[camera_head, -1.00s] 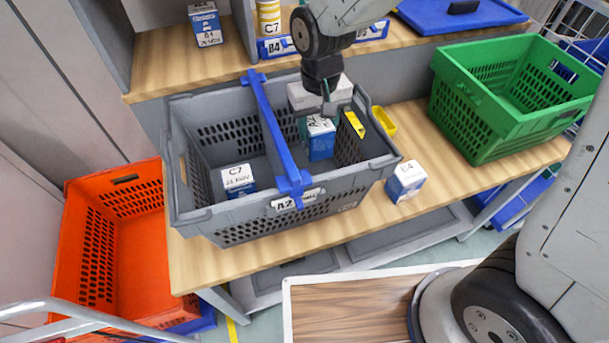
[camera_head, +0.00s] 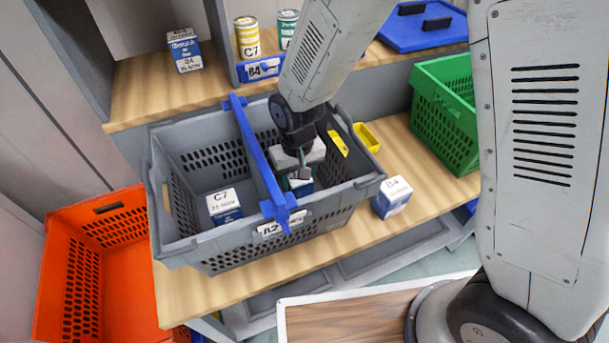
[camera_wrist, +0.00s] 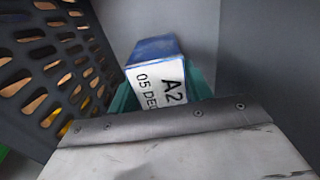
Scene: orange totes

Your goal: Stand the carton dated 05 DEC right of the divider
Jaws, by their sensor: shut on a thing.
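The carton dated 05 DEC is blue and white and reads A2 in the wrist view (camera_wrist: 158,82). My gripper (camera_head: 302,180) is shut on this carton, down inside the grey tote (camera_head: 172,250). Green finger pads show at both sides of the carton in the wrist view. The blue divider (camera_head: 256,150) runs across the tote, and the carton is on its right side. My gripper and wrist hide most of the carton in the head view. I cannot tell whether its base touches the tote floor.
A C7 carton (camera_head: 224,207) stands left of the divider. A B4 carton (camera_head: 393,196) stands on the bench outside the tote's right end. The tote's perforated wall is close to the carton. A green crate (camera_head: 440,118) and an orange tote (camera_head: 98,275) flank the bench.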

